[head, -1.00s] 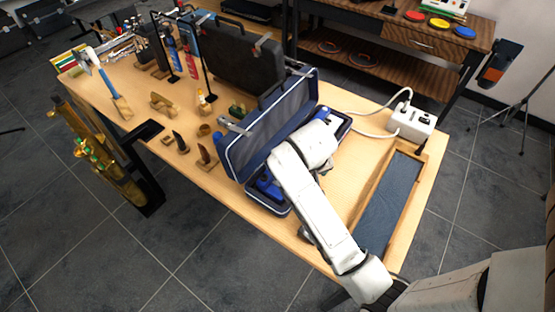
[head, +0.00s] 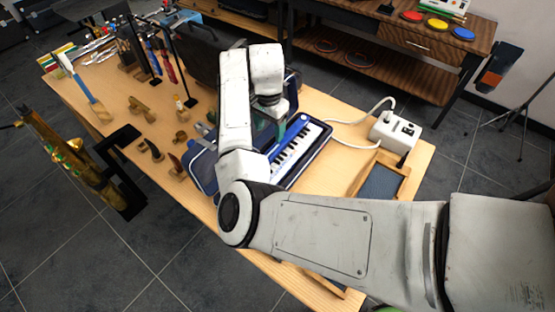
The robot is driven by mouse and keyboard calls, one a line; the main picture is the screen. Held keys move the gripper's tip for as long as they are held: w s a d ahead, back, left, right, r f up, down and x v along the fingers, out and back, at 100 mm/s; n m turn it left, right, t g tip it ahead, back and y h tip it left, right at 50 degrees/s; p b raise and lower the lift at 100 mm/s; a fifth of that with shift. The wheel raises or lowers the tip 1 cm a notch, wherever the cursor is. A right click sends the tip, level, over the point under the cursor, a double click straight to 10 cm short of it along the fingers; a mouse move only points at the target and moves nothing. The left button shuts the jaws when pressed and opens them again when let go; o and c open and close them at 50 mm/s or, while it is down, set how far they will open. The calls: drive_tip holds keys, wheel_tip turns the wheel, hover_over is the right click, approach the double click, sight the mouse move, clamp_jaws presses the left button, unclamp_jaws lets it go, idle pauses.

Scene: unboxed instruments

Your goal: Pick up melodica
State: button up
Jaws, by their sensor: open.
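The melodica (head: 299,146), blue with white and black keys, lies in an open dark blue case (head: 203,168) on the wooden table. Its keyboard shows to the right of my arm; the part to the left is hidden behind my arm. My gripper (head: 273,122) hangs pointing down over the case, close to the keyboard's upper left side. It is open and I see nothing held. The fingertips are small and partly hidden, so I cannot tell whether they touch the melodica.
A white power box (head: 396,132) with cables stands to the right of the case. A tray with a dark blue lining (head: 381,184) lies at the right front, partly behind my arm. A black case (head: 203,62) and several small wooden pieces crowd the left and back.

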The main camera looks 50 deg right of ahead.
sight(272, 151)
wheel_tip(272, 151, down, 3)
drive_tip(key=shift+f, duration=0.1)
drive_tip(key=shift+s+f+p, duration=0.2)
drive_tip(key=shift+f+p, duration=0.2)
drive_tip(key=shift+f, duration=1)
drive_tip(key=shift+s+f+p, duration=0.15)
drive_tip(key=shift+f+p, duration=0.2)
drive_tip(key=shift+f, duration=1)
drive_tip(key=shift+f, duration=0.1)
drive_tip(key=shift+c, duration=0.4)
clamp_jaws()
